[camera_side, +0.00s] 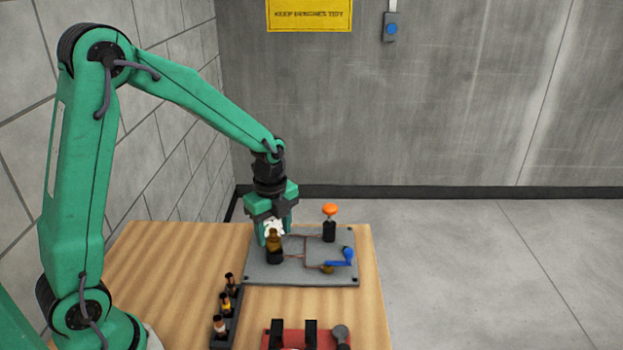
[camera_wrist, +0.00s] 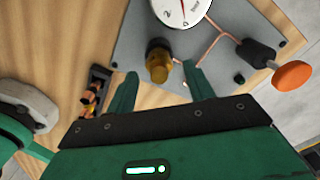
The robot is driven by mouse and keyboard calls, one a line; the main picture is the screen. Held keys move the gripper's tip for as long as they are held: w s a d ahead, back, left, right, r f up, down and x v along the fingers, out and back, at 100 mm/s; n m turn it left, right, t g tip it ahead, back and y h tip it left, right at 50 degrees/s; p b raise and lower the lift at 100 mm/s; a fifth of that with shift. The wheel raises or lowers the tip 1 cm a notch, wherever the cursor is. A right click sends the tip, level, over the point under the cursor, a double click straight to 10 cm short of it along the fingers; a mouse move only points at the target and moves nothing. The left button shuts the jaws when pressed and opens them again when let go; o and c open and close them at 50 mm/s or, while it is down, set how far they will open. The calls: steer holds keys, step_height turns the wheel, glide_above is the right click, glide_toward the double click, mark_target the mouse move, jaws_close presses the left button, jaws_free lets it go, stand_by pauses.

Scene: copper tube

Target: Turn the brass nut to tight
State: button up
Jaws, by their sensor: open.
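The brass nut (camera_wrist: 158,66) sits on a dark fitting and appears between the fingertips of my gripper (camera_wrist: 160,73) in the wrist view. The fingers are open, with a visible gap on each side of the nut; I cannot tell whether either touches it. In the side view the brass nut (camera_side: 273,239) stands upright over a black base, and my gripper (camera_side: 272,232) points down around or just behind it. A white round gauge (camera_wrist: 180,8) with a needle is partly cut off at the top of the wrist view.
The grey plate (camera_side: 300,274) carries copper tubing, an orange knob (camera_side: 330,209) on a black body and a blue lever (camera_side: 346,257). A dark rack (camera_side: 225,325) with several small bottles stands at the front left. A red block (camera_side: 290,338) with black posts is at the front edge.

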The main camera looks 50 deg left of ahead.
mark_target(273, 241)
step_height(273, 241, up, 6)
stand_by(0.4)
steer(key=shift+s+r, duration=0.1)
steer(key=shift+r, duration=0.05)
steer(key=s+d+r+n+t, duration=0.1)
steer(key=s+r+n+t, duration=0.1)
steer(key=s+r+n, duration=0.3)
steer(key=s+d+r+n+t, duration=0.1)
steer(key=s+r+n+t, duration=0.2)
steer(key=s+n, duration=0.8)
step_height(273, 241, up, 3)
steer(key=n, duration=0.2)
steer(key=shift+s+d+f+n+t, duration=0.2)
steer(key=shift+s+d+n+t, duration=0.1)
steer(key=shift+s+d+n, duration=0.1)
